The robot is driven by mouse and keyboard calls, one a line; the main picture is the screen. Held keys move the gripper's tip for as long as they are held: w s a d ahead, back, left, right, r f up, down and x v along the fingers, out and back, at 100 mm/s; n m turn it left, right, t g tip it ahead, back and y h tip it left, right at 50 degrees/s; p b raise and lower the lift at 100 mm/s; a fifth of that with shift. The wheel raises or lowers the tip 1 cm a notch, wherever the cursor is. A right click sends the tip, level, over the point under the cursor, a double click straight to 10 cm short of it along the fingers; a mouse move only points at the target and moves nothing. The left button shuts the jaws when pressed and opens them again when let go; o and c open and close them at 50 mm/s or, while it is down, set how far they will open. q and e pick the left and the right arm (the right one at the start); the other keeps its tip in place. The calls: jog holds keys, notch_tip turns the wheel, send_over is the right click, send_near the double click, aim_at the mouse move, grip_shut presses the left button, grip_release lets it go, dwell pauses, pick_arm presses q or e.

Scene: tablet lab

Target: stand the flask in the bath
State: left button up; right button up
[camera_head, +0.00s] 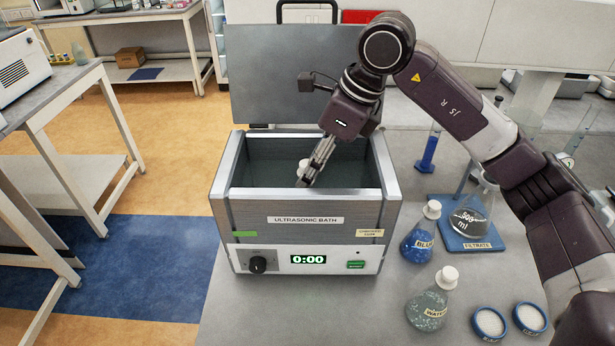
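The ultrasonic bath (306,219) stands on the bench with its lid (280,75) raised behind it. My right gripper (305,181) reaches down into the open tank. A small white piece, like a flask stopper (303,165), shows beside its fingers. Whatever lies below is hidden by the bath's front wall, and I cannot tell whether the fingers are closed on it. Two white-stoppered flasks stand on the bench right of the bath: a blue flask (420,240) and a clear flask labelled water (428,308). My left gripper is not in view.
A 500 ml flask labelled filtrate (470,215) stands on a blue base at the right. Two small blue-rimmed dishes (489,323) (530,318) lie at the front right. A blue cylinder (428,153) stands behind. The bench front left of the clear flask is free.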

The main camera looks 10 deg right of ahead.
jog(key=b+v, duration=0.1)
jog(key=v, duration=0.8)
jog(key=shift+f, duration=0.1)
jog(key=shift+c, duration=0.2)
dwell(0.7)
